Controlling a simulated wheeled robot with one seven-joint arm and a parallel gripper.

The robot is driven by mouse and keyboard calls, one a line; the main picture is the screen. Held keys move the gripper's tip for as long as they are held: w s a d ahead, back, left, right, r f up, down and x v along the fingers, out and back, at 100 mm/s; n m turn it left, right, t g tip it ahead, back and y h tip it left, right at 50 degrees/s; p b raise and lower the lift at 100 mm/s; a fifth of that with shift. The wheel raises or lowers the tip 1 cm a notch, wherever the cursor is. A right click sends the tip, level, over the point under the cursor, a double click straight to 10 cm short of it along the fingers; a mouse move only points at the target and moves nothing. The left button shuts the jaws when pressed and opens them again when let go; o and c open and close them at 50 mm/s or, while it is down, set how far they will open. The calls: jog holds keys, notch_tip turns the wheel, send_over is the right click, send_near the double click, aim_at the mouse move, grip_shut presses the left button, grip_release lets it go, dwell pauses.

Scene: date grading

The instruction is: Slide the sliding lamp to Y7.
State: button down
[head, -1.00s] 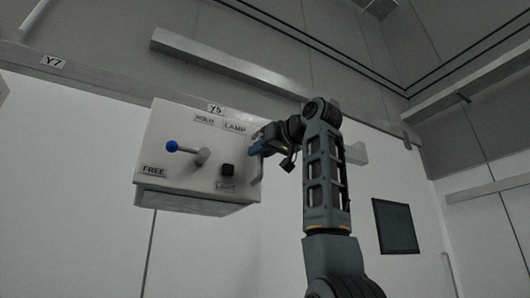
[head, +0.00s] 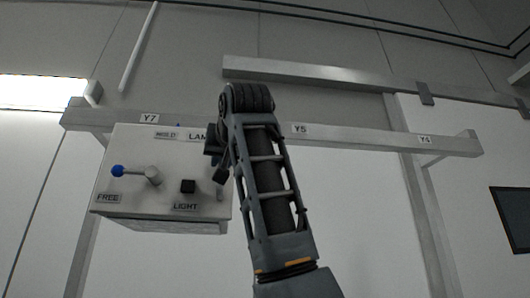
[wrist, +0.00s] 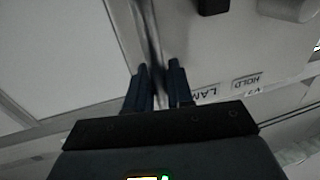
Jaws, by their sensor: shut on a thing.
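The sliding lamp (head: 140,200) is a pale box hanging on a rail (head: 360,138). It stands under the Y7 label (head: 149,118); a small blue mark (head: 178,125) at its top edge sits right of that label. Its blue-knobbed lever (head: 118,171) points left, above the FREE plate (head: 108,198). My gripper (wrist: 159,70) is shut on the lamp's upright handle (wrist: 152,35) at the box's right side. In the head view my arm partly hides the gripper (head: 213,150) and the handle.
A black button (head: 188,186) sits above the LIGHT plate on the box. The Y5 (head: 299,129) and Y4 (head: 425,140) labels are further right on the rail. A bright panel (head: 40,90) is at the left, near the rail's left end. A second beam (head: 330,76) runs above.

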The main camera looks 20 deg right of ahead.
jog(key=a+p, duration=0.1)
jog(key=a, duration=0.2)
jog(key=w+a, duration=0.1)
jog(key=a, duration=0.2)
jog(key=w+a+p, duration=0.1)
jog(key=a, duration=0.1)
jog(key=shift+w+a+p, duration=0.2)
jog(key=shift+a+p, duration=0.1)
jog(key=shift+a, duration=0.1)
jog(key=shift+r, duration=0.1)
jog(key=c, duration=1.2)
grip_release()
jog(key=shift+w+a, duration=0.1)
jog(key=shift+a, duration=0.05)
jog(key=shift+o, duration=0.2)
jog(key=b, duration=0.2)
send_near(180, 164)
jog(key=shift+s, duration=1.15)
